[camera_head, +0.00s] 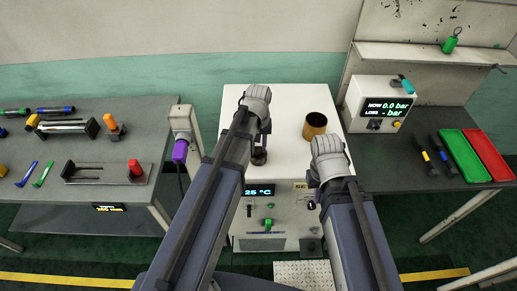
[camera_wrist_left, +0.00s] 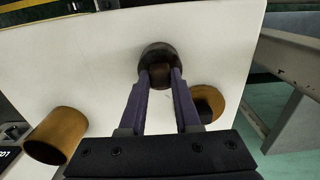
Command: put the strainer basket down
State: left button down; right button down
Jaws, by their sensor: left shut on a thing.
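A dark round, cup-like piece, which I take for the strainer basket (camera_head: 260,158), is at the white top of the machine. In the left wrist view it shows as a dark cylinder (camera_wrist_left: 158,54) at the fingertips. My left gripper (camera_head: 262,146) is shut on it, with a finger on either side; it also shows in the left wrist view (camera_wrist_left: 160,78). I cannot tell whether the basket touches the top. My right gripper (camera_head: 312,192) is over the machine's front right; its fingers are mostly hidden.
A brown cup (camera_head: 314,126) stands on the white machine top (camera_head: 288,100), right of my left gripper. A brown ring with a dark opening (camera_wrist_left: 207,103) shows in the left wrist view. A purple-handled tool (camera_head: 180,150) hangs left. Benches with tools flank the machine.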

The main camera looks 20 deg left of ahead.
aim_at(258, 148)
pick_arm(q)
jog(key=shift+f, duration=0.25)
jog(key=c, duration=0.6)
grip_release()
jog(key=shift+r, duration=0.15)
notch_tip(258, 148, up, 12)
jog(key=p, duration=1.2)
jog(key=s+d+m, duration=0.2)
jog(key=s+d, duration=0.1)
jog(key=s, duration=0.1)
jog(key=s+d+m, duration=0.2)
jog(key=s+d, duration=0.2)
jog(key=s, duration=0.1)
jog(key=s+d+m+y, duration=0.1)
jog(key=s+d+m, duration=0.1)
jog(key=s, duration=0.3)
jog(key=shift+s+d+r+m, duration=0.2)
jog(key=shift+d+m, duration=0.2)
jog(key=shift+d, duration=0.35)
